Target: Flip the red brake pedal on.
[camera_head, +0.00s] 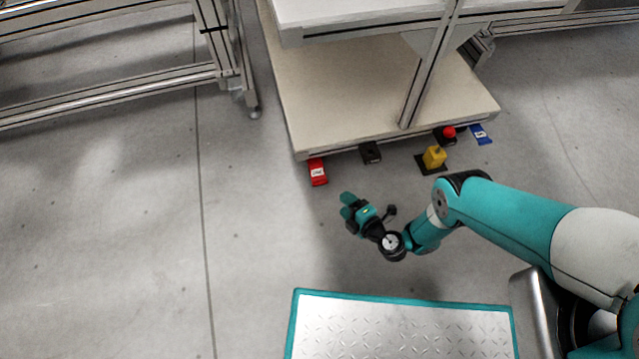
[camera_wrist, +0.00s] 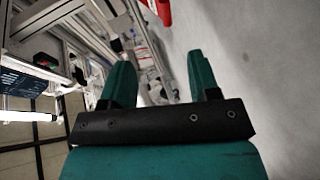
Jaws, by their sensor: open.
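The red brake pedal (camera_head: 318,172) sits on the floor at the front left corner of the workbench's lower board in the head view. A red part, likely the same pedal, shows at the top edge of the wrist view (camera_wrist: 160,10), partly cut off. My gripper (camera_head: 347,204) is a little below and right of the red pedal in the head view, apart from it. In the wrist view its two teal fingers (camera_wrist: 162,80) are spread with nothing between them. Whether the pedal is on or off cannot be told.
A black pedal (camera_head: 370,153), a yellow block on a black base (camera_head: 434,157), a red button on a black base (camera_head: 448,133) and a blue pedal (camera_head: 481,134) line the front of the bench board (camera_head: 345,95). The floor to the left is clear.

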